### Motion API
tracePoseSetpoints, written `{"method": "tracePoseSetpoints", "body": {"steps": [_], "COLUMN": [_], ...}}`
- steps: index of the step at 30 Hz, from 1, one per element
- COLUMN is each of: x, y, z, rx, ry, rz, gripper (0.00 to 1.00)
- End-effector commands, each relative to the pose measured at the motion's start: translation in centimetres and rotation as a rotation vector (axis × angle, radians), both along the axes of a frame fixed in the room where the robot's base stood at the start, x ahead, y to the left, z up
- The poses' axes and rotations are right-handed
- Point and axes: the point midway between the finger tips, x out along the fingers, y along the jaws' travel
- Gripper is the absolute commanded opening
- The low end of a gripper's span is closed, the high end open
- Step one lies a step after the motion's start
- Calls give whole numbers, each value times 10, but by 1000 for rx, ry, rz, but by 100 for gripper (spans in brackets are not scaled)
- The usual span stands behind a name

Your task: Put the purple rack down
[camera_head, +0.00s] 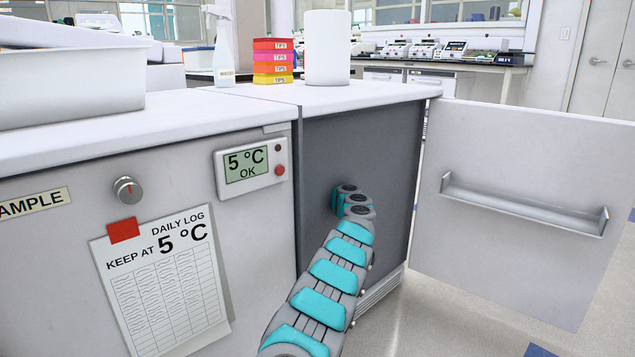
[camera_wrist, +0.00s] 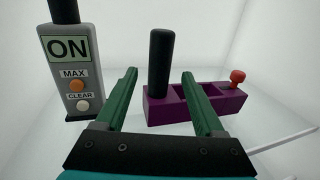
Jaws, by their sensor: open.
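The purple rack (camera_wrist: 222,102) stands on the floor of a bright white compartment in the wrist view. It has a black upright handle (camera_wrist: 159,63) and a red-capped tube (camera_wrist: 237,78) at its right end. My gripper (camera_wrist: 160,75) is open, its two green fingers apart, with the handle showing between them, a little beyond the tips. I cannot tell how far off the handle is. In the head view my arm reaches into the open cabinet (camera_head: 318,140); the gripper and the rack are hidden there.
A grey device with an ON display (camera_wrist: 70,75) stands left of the rack. A thin white rod (camera_wrist: 285,138) lies at right. The cabinet door (camera_head: 520,180) stands open to the right. Tip boxes (camera_head: 273,62) and a white cylinder (camera_head: 327,48) stand on the counter.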

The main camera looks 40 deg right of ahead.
Motion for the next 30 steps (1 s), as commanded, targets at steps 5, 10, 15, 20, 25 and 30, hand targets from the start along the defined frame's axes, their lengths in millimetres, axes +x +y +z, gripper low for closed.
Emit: {"method": "tracePoseSetpoints", "body": {"steps": [5,10,15,20,25,30], "x": [-15,-24,-30,-31,-31,-30], "y": [2,5,6,6,6,7], "z": [4,3,0,0,0,0], "rx": [0,1,2,1,1,0], "ry": [-5,-3,-1,-1,-1,-1], "rz": [-2,0,1,1,1,4], "gripper": [70,70,70,70,70,70]}}
